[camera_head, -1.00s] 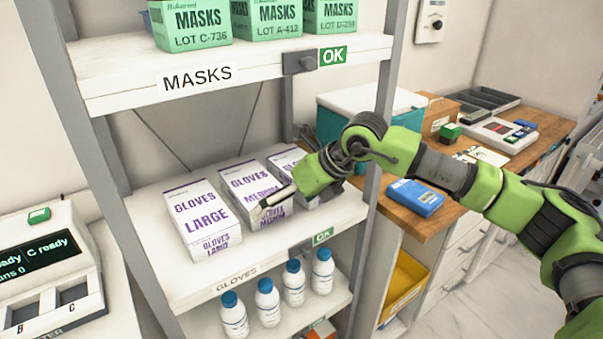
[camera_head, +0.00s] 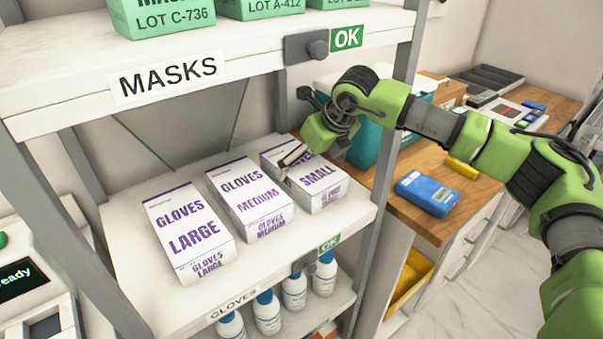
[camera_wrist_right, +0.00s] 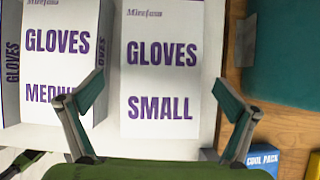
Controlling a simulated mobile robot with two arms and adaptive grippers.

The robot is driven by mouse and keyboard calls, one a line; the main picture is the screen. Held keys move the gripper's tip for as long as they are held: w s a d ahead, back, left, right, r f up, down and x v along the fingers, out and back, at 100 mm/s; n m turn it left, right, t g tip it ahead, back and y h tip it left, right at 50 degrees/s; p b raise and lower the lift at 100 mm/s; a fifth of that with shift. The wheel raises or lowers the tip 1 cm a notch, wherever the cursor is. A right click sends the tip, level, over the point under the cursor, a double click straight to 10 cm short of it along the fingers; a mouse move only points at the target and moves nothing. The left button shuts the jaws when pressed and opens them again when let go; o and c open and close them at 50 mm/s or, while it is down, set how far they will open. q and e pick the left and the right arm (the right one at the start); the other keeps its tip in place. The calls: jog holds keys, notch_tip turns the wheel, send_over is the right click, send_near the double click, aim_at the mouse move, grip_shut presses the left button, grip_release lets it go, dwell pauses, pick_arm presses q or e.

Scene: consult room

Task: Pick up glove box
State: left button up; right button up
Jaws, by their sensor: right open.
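Three white glove boxes with purple print lie in a row on the gloves shelf (camera_head: 262,262): the large box (camera_head: 188,231), the medium box (camera_head: 250,198) and the small box (camera_head: 313,193). My right gripper (camera_head: 290,160) is over the small box in the head view, its fingers hiding part of that box's top. In the right wrist view, my right gripper (camera_wrist_right: 165,95) is open, with its two fingers on either side of the small box (camera_wrist_right: 160,75). The left finger overlaps the edge of the medium box (camera_wrist_right: 60,60). My left gripper is not in view.
Green mask boxes (camera_head: 165,15) stand on the upper shelf (camera_head: 60,100) above. White bottles with blue caps (camera_head: 295,285) stand below. A rack post (camera_head: 378,150) and a wooden counter (camera_head: 440,215) with a blue cool pack (camera_head: 426,194) are at the right.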

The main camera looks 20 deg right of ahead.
aim_at(304, 164)
jog(key=x, duration=0.4)
jog(key=shift+w+b, duration=0.2)
jog(key=shift+b, duration=0.15)
jog(key=shift+w+f, duration=0.1)
jog(key=c, duration=1.5)
pick_arm(q)
jog(key=shift+w+f, duration=0.3)
jog(key=shift+w, duration=0.3)
pick_arm(e)
jog(key=shift+c, duration=0.3)
pick_arm(q)
jog(key=shift+s, duration=0.15)
pick_arm(e)
jog(key=shift+r, duration=0.25)
